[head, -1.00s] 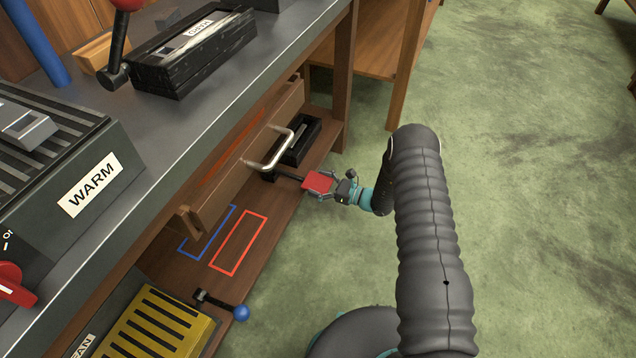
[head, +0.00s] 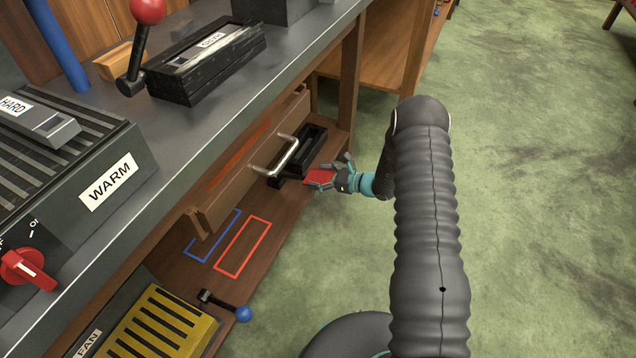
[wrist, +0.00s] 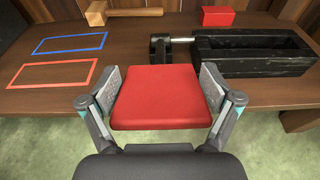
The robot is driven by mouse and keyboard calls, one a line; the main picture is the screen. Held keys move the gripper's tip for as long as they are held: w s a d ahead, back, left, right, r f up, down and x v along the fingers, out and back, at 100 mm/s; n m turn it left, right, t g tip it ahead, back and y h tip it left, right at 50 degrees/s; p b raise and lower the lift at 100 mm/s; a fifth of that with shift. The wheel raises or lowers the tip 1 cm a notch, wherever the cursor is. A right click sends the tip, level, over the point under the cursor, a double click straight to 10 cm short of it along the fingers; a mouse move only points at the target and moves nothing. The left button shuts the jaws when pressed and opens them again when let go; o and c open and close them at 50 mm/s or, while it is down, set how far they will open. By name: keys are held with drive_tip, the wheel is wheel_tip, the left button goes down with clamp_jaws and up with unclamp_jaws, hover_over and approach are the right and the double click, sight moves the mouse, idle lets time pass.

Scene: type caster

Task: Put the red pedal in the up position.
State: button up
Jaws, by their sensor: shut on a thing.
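The red pedal (head: 318,177) is in the head view, out past the lower shelf's front edge, beside the black box. In the wrist view the pedal's flat red pad (wrist: 165,95) fills the middle, with a black mount (wrist: 160,48) behind it. My gripper (head: 333,172) is shut on the pad, with one finger at its left side and one at its right side. In the head view the fingers partly cover the pad, and most of its lever is hidden.
The black box (head: 318,134) stands on the shelf next to the pedal. A drawer handle (head: 283,157) juts out above. Blue and red outlines (head: 242,246) mark the shelf, and a blue-knobbed lever (head: 243,313) is nearer. Open green floor (head: 530,200) lies to the right.

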drive_tip(key=shift+w+a+r, duration=0.25)
drive_tip(key=shift+a+r, duration=0.15)
drive_tip(key=shift+r, duration=0.15)
drive_tip(key=o, duration=1.3)
drive_tip(key=shift+o, duration=0.7)
drive_tip(key=shift+a+f, duration=0.1)
drive_tip(key=shift+a, duration=0.05)
drive_tip(key=shift+s+d, duration=0.25)
drive_tip(key=shift+d, duration=0.3)
drive_tip(key=v, duration=1.1)
drive_tip(key=shift+f, duration=0.1)
